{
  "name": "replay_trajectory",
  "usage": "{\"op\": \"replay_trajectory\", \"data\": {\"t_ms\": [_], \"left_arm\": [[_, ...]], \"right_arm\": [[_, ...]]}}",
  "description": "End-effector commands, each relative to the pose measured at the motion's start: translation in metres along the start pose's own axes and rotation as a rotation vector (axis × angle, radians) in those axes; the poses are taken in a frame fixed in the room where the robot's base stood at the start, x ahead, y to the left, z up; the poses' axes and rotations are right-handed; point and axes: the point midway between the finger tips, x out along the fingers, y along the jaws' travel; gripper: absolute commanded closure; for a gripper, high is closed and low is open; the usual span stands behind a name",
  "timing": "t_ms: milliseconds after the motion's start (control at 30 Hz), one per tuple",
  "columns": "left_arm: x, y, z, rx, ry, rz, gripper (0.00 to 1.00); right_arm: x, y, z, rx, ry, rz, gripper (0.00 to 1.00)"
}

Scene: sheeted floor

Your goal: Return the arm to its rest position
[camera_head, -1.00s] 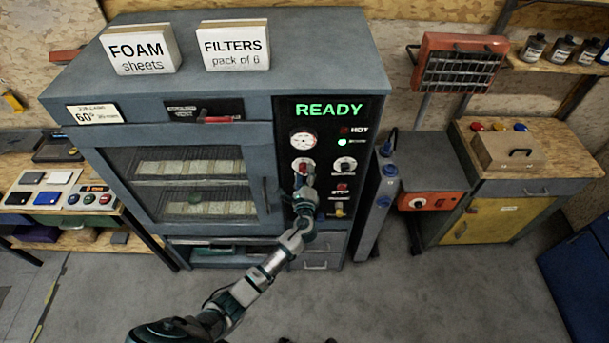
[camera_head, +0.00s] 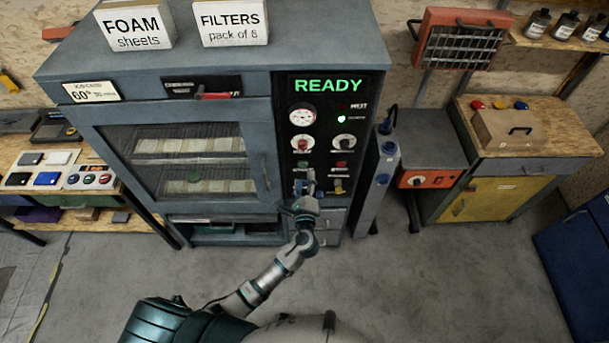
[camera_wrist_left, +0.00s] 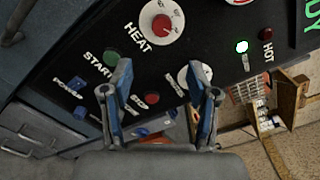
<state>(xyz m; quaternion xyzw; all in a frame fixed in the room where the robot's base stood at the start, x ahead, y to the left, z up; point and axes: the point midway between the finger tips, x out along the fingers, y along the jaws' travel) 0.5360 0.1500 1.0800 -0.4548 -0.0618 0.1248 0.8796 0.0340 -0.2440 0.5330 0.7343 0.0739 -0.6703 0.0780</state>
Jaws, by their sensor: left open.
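My left arm reaches up from the bottom of the head view. Its gripper (camera_head: 306,182) is in front of the lower part of the oven's black control panel (camera_head: 326,95). In the wrist view the gripper (camera_wrist_left: 162,85) has its two blue-sided fingers apart, with nothing held between them. Past them show a red HEAT knob (camera_wrist_left: 161,26), a green START button (camera_wrist_left: 110,58) and a red button (camera_wrist_left: 152,98). A pale knob is partly hidden by the right finger. Whether a finger touches the panel cannot be told. My right gripper is not in view.
The grey oven (camera_head: 180,65) stands ahead, its display lit READY, its glass door (camera_head: 185,172) shut. A blue-capped column (camera_head: 380,185) stands right of it. A cabinet (camera_head: 495,195) is farther right, a button table (camera_head: 70,165) left. The floor (camera_head: 420,295) in front is clear.

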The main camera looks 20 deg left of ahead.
Motion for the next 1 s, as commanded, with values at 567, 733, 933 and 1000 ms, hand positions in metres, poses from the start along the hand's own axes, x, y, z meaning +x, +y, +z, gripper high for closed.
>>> {"op": "replay_trajectory", "data": {"t_ms": [567,733,933,1000], "left_arm": [[0.001,0.031,-0.019,-0.027,0.048,0.052,0.4],[-0.011,0.136,-0.078,-0.148,0.189,0.241,0.4],[-0.065,0.285,-0.143,-0.384,0.31,0.561,0.4],[-0.093,0.335,-0.16,-0.476,0.324,0.681,0.4]], "right_arm": [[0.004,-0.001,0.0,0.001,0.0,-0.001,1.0],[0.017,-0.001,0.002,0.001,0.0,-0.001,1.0],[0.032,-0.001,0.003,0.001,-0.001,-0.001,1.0],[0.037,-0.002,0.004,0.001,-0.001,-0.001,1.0]]}}
